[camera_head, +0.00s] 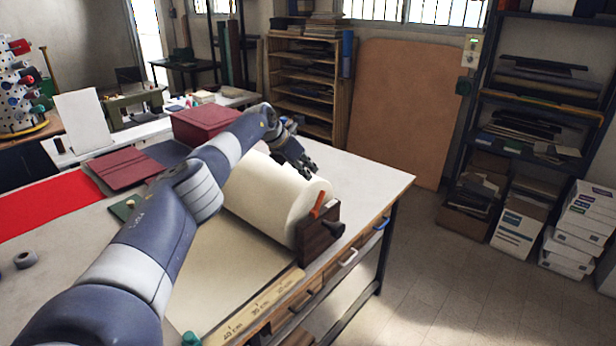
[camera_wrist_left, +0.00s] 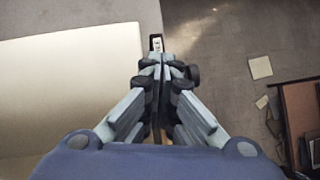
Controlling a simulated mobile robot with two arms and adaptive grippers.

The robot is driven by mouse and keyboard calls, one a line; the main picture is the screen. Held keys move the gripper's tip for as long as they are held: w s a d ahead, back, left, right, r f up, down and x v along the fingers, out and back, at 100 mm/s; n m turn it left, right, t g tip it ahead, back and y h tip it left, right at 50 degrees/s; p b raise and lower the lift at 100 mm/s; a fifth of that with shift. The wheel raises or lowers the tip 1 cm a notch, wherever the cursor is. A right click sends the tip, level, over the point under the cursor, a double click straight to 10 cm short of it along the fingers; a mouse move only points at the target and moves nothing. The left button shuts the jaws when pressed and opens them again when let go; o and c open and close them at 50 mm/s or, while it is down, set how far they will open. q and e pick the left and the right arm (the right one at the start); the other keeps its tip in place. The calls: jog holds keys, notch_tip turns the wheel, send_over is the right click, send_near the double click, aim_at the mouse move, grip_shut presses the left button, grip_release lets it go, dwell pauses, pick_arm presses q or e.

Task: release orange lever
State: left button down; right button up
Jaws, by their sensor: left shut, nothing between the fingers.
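The orange lever (camera_head: 318,204) stands tilted on a dark wooden bracket (camera_head: 318,236) at the near right end of a large cream roll (camera_head: 270,195) on the table. A dark knob (camera_head: 333,228) sits beside it on the bracket. My left arm reaches across the roll. My left gripper (camera_head: 308,168) is above the roll's far side, behind the lever and apart from it. In the left wrist view the gripper (camera_wrist_left: 166,62) has its fingers together and empty, with the cream roll (camera_wrist_left: 70,85) to the left. I cannot make out the lever there. My right gripper is not in view.
The worktable (camera_head: 365,180) has a ruler (camera_head: 262,303) along its front edge and drawers below. A dark red box (camera_head: 205,123), a red folder (camera_head: 123,168) and red cloth (camera_head: 50,203) lie behind my arm.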

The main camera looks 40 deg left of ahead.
pick_arm(q)
jog(key=shift+s+a+r, duration=0.1)
jog(key=shift+r, duration=0.6)
jog(key=shift+s+a+r, duration=0.1)
jog(key=shift+r, duration=0.6)
